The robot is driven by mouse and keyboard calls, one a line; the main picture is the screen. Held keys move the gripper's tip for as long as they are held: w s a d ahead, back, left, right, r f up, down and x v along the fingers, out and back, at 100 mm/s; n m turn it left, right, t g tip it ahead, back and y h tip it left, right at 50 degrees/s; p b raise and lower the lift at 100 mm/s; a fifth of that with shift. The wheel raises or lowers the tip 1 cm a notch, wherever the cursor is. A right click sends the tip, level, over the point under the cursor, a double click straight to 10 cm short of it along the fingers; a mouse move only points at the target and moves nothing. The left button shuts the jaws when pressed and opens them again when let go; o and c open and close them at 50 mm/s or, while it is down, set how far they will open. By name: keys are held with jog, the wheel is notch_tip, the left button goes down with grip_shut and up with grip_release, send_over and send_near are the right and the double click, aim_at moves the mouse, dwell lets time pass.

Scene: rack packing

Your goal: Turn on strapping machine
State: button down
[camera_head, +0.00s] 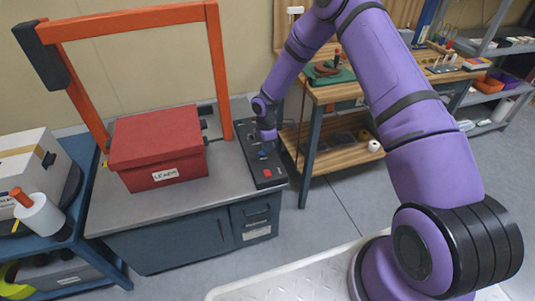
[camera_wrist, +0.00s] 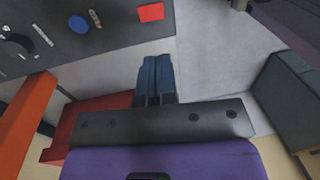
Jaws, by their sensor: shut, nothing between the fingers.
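The strapping machine (camera_head: 105,222) is a grey-topped bench with an orange arch (camera_head: 217,75) over it. Its dark control panel (camera_head: 254,150) lies along the right side of the top. In the wrist view the panel (camera_wrist: 110,28) shows a black knob (camera_wrist: 14,43), a round blue button (camera_wrist: 78,24) and a square red button (camera_wrist: 150,12). My gripper (camera_head: 264,150) is over the panel in the head view. In the wrist view my gripper (camera_wrist: 153,60) is shut and empty, its fingertips just below the panel's edge in the picture. I cannot tell whether it touches anything.
A red lidded box (camera_head: 150,150) labelled "LEADS" sits on the machine under the arch. A blue cart (camera_head: 85,215) with a white box (camera_head: 30,165) stands at left. A wooden workbench (camera_head: 330,95) stands behind at right. Open floor lies right of the machine.

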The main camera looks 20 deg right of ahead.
aim_at(268, 173)
jog(key=f, duration=0.4)
jog(key=s+f, duration=0.1)
jog(key=f, duration=0.7)
jog(key=shift+s+f, duration=0.1)
jog(key=shift+s, duration=0.2)
jog(key=shift+f, duration=0.15)
jog(key=shift+w, duration=0.1)
jog(key=shift+w+r, duration=0.25)
jog(key=shift+w, duration=0.35)
notch_tip(268, 173, up, 14)
jog(key=s, duration=0.1)
jog(key=shift+s, duration=0.35)
